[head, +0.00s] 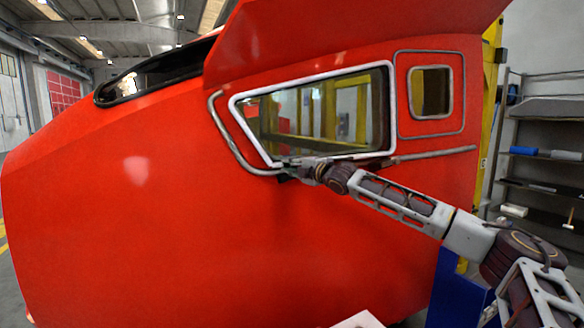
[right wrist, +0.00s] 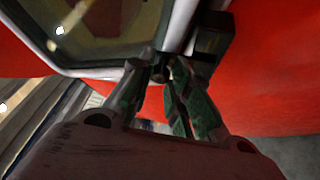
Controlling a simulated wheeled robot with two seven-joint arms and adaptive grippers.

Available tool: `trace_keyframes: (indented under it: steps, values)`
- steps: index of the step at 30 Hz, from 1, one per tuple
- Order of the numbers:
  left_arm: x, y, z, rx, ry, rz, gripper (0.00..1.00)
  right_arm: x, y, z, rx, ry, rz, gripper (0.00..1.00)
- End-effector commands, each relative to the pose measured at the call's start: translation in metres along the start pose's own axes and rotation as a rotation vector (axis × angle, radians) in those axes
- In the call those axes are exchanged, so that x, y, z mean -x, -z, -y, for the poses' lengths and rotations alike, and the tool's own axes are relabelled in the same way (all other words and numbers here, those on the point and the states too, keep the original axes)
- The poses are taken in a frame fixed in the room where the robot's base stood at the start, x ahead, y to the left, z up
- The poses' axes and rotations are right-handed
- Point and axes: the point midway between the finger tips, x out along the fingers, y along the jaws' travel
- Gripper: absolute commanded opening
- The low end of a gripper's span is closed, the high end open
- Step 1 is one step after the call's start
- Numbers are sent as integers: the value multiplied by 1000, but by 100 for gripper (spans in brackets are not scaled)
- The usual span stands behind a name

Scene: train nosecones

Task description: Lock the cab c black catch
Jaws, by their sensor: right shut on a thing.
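The red train cab (head: 150,210) fills most of the head view. Its side window (head: 232,105) has a pale metal frame. My right gripper (head: 292,168) is at the lower left corner of this window. In the right wrist view, the right gripper's fingertips (right wrist: 160,76) are closed together on a small dark piece beside the window frame (right wrist: 92,73). A black catch body (right wrist: 211,38) sits right next to them against the red panel. The fingers partly hide the held piece, and I cannot tell the catch's locked state. My left gripper is not in view.
A small square window (head: 431,92) is right of the large one. A grey rail (head: 435,154) runs along the cab side below it. A yellow post (head: 488,100) and dark shelves (head: 545,135) stand at the right. The lower red panel is clear.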

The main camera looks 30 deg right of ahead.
Motion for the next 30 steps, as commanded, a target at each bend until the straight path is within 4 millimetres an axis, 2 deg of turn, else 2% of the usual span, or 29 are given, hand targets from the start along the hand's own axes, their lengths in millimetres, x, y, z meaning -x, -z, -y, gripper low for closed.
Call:
trace_keyframes:
  steps: [15,16,21,30]
  values:
    - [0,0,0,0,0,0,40,0,0,2,8,8,0,0]
    - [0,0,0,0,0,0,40,0,0,2,8,8,0,21]
    - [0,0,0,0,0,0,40,0,0,2,8,7,-1,42]
    - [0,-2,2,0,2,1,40,0,0,1,7,5,-1,42]
